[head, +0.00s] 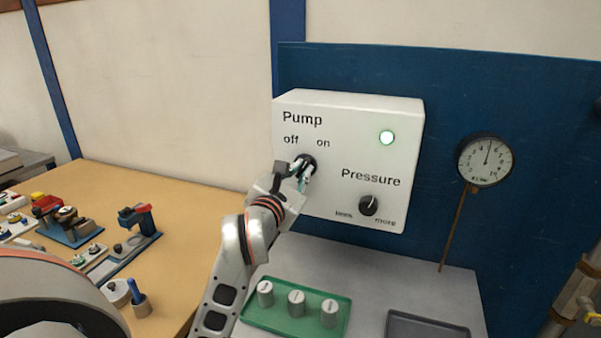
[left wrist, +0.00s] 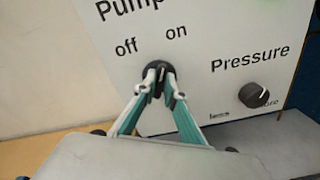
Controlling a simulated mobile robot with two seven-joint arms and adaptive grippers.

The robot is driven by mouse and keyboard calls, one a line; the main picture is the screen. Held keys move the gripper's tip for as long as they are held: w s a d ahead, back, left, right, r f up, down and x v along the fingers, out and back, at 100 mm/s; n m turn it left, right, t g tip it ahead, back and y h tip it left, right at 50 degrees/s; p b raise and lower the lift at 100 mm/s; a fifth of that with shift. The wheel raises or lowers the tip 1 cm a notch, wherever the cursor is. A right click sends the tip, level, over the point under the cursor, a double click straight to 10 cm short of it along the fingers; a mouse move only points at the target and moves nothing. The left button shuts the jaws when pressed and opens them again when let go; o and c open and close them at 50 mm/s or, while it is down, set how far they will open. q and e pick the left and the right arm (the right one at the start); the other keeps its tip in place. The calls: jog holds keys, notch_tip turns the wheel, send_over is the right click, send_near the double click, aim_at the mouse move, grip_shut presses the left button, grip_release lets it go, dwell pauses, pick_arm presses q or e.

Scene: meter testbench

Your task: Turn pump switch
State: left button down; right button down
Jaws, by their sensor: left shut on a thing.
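The pump switch (head: 309,160) is a black rotary knob under the "off" and "on" labels on a white control box (head: 350,130). My left gripper (head: 303,172) is at the knob with its fingers shut on it. In the left wrist view, the two fingers (left wrist: 160,85) stand on either side of the knob's ridge (left wrist: 161,72), which points roughly upward, between the labels. The fingers partly hide the knob in the head view. My right gripper is not in view.
A black pressure knob (head: 369,205) sits lower right on the box. A round gauge (head: 485,160) hangs on the blue panel to the right. Below are a green tray (head: 272,318) with weights and a grey tray (head: 425,326). Tools lie on the wooden table (head: 180,190).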

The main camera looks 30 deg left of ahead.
pick_arm(q)
jog(key=n+b, duration=0.2)
jog(key=n, duration=0.1)
jog(key=shift+a+n, duration=0.1)
jog(key=shift+n, duration=0.3)
jog(key=n+b, duration=0.3)
jog(key=n, duration=0.2)
jog(key=shift+a+b, duration=0.1)
jog(key=shift+b, duration=0.2)
jog(key=shift+n, duration=0.4)
jog(key=shift+n+b, duration=0.6)
jog(key=shift+n, duration=0.3)
jog(key=shift+r, duration=0.1)
jog(key=c, duration=2.1)
grip_release()
